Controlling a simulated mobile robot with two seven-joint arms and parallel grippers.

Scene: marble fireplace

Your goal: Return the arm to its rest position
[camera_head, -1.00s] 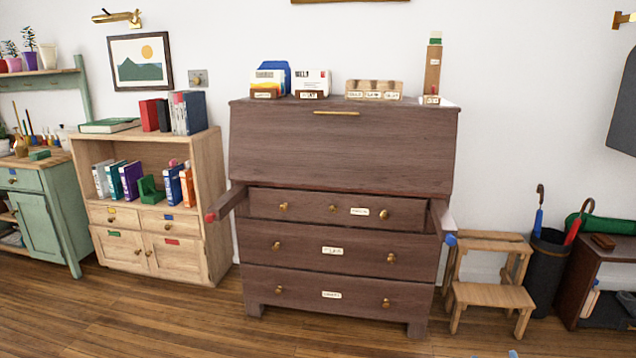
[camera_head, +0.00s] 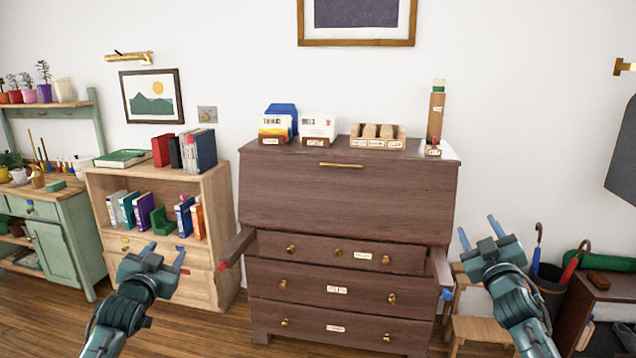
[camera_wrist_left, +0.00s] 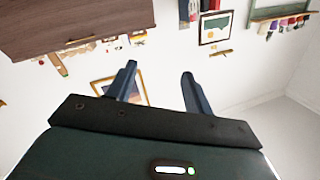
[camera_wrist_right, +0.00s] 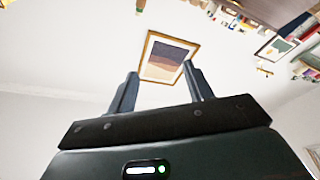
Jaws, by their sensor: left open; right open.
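My left gripper (camera_head: 166,254) is raised in front of the wooden bookcase, open and empty. Its two fingers stand apart in the left wrist view (camera_wrist_left: 158,88), with only wall and pictures beyond. My right gripper (camera_head: 478,230) is raised at the right of the dark wooden desk (camera_head: 345,200), in front of the stool. It is open and empty, and its fingers stand apart in the right wrist view (camera_wrist_right: 160,88). Neither gripper touches anything. The desk's slanted front is closed, and its drawers look shut.
The bookcase (camera_head: 215,240) and a green cabinet (camera_head: 70,245) stand at the left. A step stool (camera_head: 478,330), an umbrella stand (camera_head: 545,285) and a dark bench (camera_head: 600,295) stand at the right. Cards, a wooden organizer and a tall box stand on the desk. Wood floor shows in front.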

